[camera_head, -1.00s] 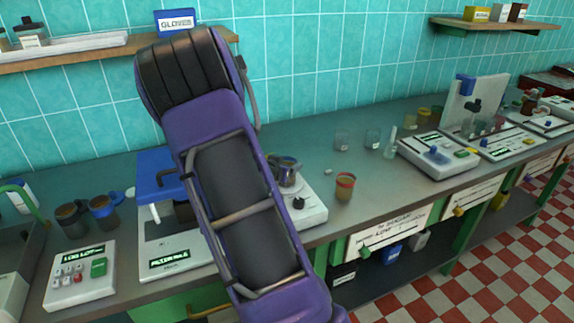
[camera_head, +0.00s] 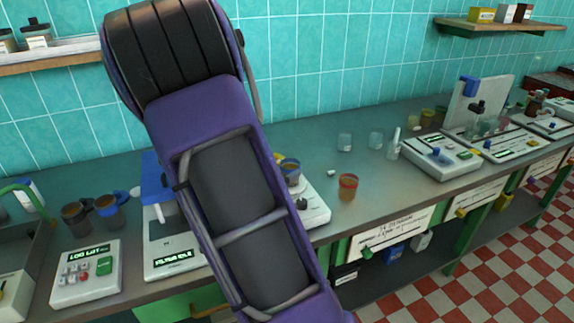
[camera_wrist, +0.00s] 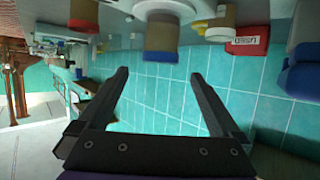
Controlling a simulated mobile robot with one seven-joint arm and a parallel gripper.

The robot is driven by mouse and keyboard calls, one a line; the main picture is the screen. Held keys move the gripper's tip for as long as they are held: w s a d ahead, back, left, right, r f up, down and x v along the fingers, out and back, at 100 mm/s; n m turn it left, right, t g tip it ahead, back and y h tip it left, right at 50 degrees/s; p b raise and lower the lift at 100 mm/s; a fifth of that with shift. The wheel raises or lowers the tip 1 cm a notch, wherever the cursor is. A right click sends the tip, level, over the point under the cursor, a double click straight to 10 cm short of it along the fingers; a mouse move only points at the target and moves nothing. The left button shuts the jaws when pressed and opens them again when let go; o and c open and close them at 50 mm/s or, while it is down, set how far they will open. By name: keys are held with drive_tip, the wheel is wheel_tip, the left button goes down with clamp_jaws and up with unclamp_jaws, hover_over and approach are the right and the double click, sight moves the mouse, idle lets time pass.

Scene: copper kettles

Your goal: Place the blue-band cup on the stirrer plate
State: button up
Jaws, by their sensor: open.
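A cup with a bluish band (camera_head: 291,172) stands upright, apparently on a low white unit with a dark knob (camera_head: 316,212), which looks like the stirrer plate. My arm covers part of both.
A red-banded cup (camera_head: 348,187) stands right of the white unit, with clear glasses (camera_head: 375,139) behind it. A keypad unit (camera_head: 86,272) is at the left front. Inverted containers and a red box (camera_wrist: 246,37) show along the wrist view's top. The counter's middle right has free room.

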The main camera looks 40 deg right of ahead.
drive_tip(key=shift+v, duration=1.95)
